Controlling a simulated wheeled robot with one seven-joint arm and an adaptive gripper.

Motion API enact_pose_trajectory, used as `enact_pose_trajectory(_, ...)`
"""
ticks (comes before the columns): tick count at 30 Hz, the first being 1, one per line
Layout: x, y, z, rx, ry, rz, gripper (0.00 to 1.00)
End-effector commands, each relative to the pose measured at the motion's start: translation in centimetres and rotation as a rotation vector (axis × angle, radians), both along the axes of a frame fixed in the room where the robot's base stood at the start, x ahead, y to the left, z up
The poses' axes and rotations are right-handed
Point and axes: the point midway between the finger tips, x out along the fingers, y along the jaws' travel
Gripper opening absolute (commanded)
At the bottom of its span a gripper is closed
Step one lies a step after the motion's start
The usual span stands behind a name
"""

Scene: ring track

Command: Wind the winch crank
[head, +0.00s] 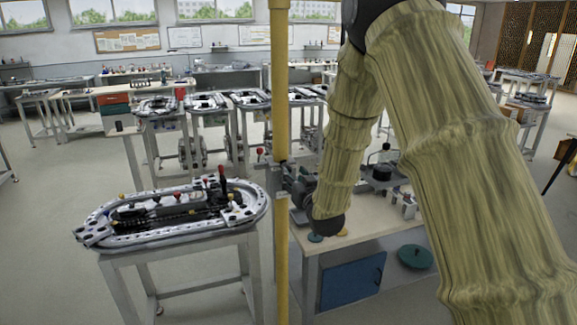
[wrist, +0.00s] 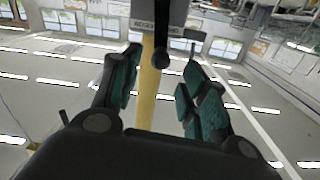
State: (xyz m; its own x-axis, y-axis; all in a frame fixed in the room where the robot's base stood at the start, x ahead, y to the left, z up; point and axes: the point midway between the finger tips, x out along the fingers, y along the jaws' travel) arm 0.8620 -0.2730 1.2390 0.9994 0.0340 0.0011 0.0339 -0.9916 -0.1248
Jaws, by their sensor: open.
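A grey housing with a printed label (wrist: 160,14) shows at the top of the wrist view. A dark rounded knob on a short dark stem (wrist: 161,59) sits just below it and looks like the winch crank's handle. My gripper (wrist: 160,72) is open, its teal-padded fingers on either side of the knob, with a visible gap to each. Contact is not seen. In the head view my gripper (head: 290,178) is beside the yellow post (head: 281,90), partly hidden by my arm and the post. The crank cannot be made out clearly there.
An oval ring track (head: 105,240) with coloured knobs stands on a table at the left. A workbench (head: 372,226) with a blue cabinet door (head: 352,283) is below my arm. Several more tracks stand behind. Open floor lies at the left.

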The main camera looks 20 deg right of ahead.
Motion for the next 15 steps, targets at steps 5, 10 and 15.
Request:
enact_pose_trajectory(5, 2.7, 0.1, 0.2, -0.001, 0.001, 0.001, 0.44)
enact_pose_trajectory(10, 4.6, 0.2, 0.1, 0.000, 0.002, 0.000, 0.44)
enact_pose_trajectory(15, 5.5, 0.2, 0.0, 0.000, 0.002, 0.000, 0.44)
